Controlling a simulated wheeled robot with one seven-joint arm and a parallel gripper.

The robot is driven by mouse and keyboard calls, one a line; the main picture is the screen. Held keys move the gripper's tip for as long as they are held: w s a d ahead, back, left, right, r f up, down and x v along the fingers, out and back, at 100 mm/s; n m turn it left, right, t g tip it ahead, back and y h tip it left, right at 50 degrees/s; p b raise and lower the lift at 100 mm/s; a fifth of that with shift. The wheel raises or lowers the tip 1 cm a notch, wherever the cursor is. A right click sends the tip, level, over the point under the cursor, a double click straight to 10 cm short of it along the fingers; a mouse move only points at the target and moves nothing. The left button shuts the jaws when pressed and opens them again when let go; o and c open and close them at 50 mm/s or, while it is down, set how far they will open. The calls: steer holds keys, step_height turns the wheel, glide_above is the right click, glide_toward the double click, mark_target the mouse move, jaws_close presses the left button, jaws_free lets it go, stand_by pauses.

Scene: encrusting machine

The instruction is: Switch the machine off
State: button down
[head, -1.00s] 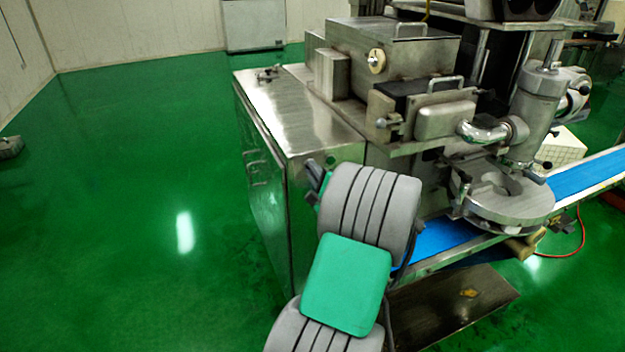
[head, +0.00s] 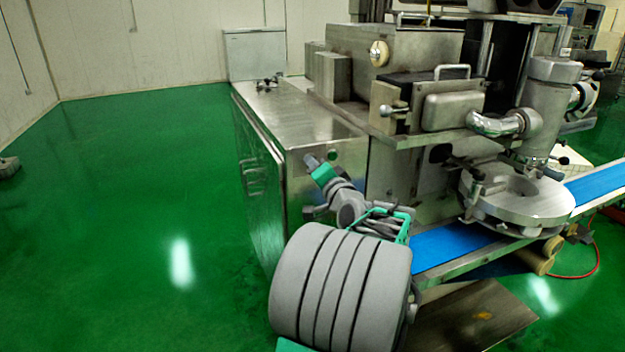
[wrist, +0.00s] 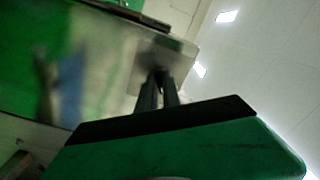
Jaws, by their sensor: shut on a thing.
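The encrusting machine (head: 318,128) is a steel cabinet with a hopper block and a blue conveyor. My gripper (head: 311,162) is at the upper part of the cabinet's front panel. In the wrist view, the dark fingers of my gripper (wrist: 160,82) are close together against the shiny panel (wrist: 110,70), shut on a small dark knob-like part. The fingers hide most of that part, so its shape and position cannot be told.
The blue conveyor belt (head: 445,243) and a round steel plate (head: 520,198) are to the right of my arm. A metal sheet (head: 475,318) lies low in front of the machine. The green floor (head: 130,220) on the left is open.

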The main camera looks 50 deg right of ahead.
steer(key=shift+n+b, duration=0.7)
steer(key=shift+b, duration=0.15)
steer(key=c, duration=1.5)
jaws_free()
steer(key=v, duration=0.7)
steer(key=shift+s+a+b, duration=0.2)
steer(key=shift+s+b, duration=0.15)
